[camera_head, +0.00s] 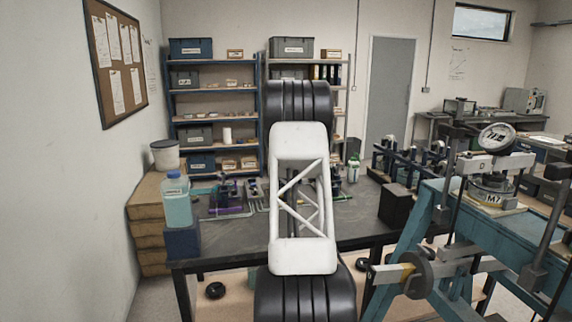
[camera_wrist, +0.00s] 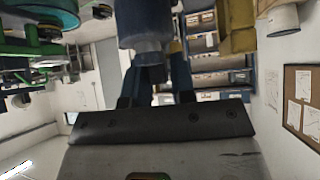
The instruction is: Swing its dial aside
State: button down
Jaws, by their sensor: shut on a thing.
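A round white-faced dial (camera_head: 497,137) stands tilted above the blue lever frame (camera_head: 480,215) at the right in the head view. A plate under it reads M7. My gripper (camera_wrist: 152,70) shows in the wrist view, which looks upside down. Its two dark fingers are shut on a narrow dark part below a grey-blue cylinder (camera_wrist: 145,28). I cannot tell what this cylinder belongs to. In the head view my white arm link fills the middle and my gripper cannot be made out. The dial is not clearly identifiable in the wrist view.
A dark workbench (camera_head: 235,235) carries small devices and a teal bottle (camera_head: 177,200) on a blue block. A black block (camera_head: 396,205) stands near the blue frame. Shelves (camera_head: 212,110) line the back wall. A weighted lever rod (camera_head: 395,272) sticks out low at the frame's left.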

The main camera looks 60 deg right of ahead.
jog(key=shift+s+a+r+m+g+y, duration=0.1)
jog(key=shift+s+m+g, duration=0.55)
jog(key=shift+m+g, duration=1.55)
jog(key=shift+s+d+f+m+g+y, duration=0.1)
jog(key=shift+s+m+g, duration=0.6)
jog(key=shift+m+g, duration=1.45)
jog(key=shift+s+a+r+m+g+y, duration=0.1)
jog(key=shift+s+m+g, duration=0.8)
jog(key=shift+m, duration=2.25)
jog(key=shift+w+g, duration=0.2)
jog(key=shift+g, duration=0.15)
jog(key=c, duration=1.1)
grip_release()
jog(key=v, duration=0.7)
jog(key=shift+w+a+r, duration=0.15)
jog(key=shift+a+r, duration=0.1)
